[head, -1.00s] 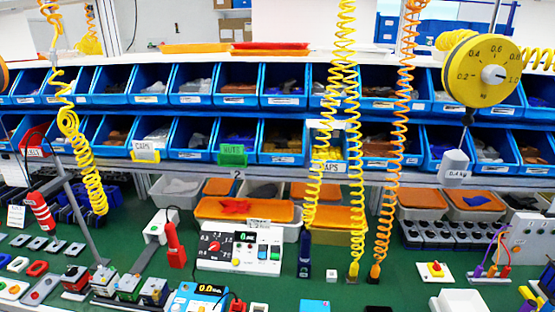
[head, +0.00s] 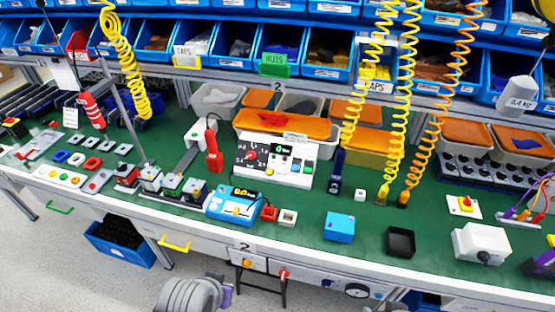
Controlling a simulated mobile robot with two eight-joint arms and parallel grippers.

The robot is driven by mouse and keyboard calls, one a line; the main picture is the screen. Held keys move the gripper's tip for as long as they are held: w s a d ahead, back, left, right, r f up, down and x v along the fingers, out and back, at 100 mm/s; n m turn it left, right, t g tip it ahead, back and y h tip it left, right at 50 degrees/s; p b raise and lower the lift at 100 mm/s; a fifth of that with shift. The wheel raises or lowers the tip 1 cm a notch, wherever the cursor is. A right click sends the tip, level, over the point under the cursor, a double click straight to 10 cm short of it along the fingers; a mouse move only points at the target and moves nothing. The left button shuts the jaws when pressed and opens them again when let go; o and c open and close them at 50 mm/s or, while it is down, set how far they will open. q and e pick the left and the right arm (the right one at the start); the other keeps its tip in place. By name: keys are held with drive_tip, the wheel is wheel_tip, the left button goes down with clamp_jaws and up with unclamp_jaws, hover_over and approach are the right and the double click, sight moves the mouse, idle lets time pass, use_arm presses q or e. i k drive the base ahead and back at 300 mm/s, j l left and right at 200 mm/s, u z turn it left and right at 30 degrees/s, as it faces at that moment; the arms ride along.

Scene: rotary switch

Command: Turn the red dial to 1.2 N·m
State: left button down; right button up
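The red dial (head: 251,155) is a small round knob on a black scale panel at the left of a white control box (head: 297,179). The box stands upright on the green table, just left of the picture's middle. A small green-lit display (head: 282,150) sits to the right of the dial on the same box. The dial's pointer and scale figures are too small to read. Nothing touches the dial or covers it. Neither of my grippers can be made out in the head view.
Yellow coiled cords hang to the right, above a dark blue tool (head: 336,172). A blue box (head: 339,227) stands near the front edge.

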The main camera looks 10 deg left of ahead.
sight(251, 155)
drive_tip(key=i+j+u, duration=0.25)
drive_tip(key=u, duration=0.25)
drive_tip(key=i+j+u, duration=0.1)
drive_tip(key=i+u, duration=0.15)
drive_tip(key=u, duration=0.25)
